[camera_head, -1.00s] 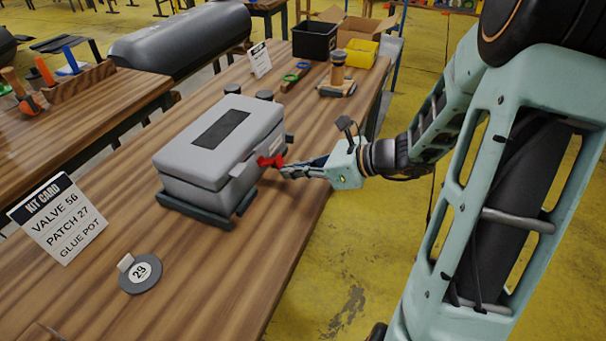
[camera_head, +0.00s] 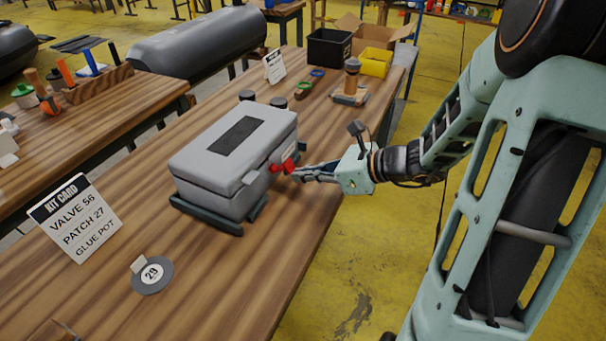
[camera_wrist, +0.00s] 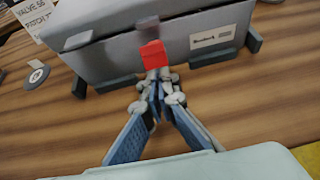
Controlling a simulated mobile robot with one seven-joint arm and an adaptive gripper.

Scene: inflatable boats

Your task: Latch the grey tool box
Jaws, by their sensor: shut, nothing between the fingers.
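The grey tool box (camera_head: 232,160) sits lid down on a dark cradle (camera_head: 207,218) on the wooden bench. A red latch (camera_head: 284,167) is on its front side, facing my arm; it also shows in the wrist view (camera_wrist: 154,54). My gripper (camera_head: 297,173) is shut and empty, its fingertips at the latch. In the wrist view the fingertips (camera_wrist: 158,78) are right at the latch's lower end; whether they touch it I cannot tell. Whether the latch is fastened is also unclear.

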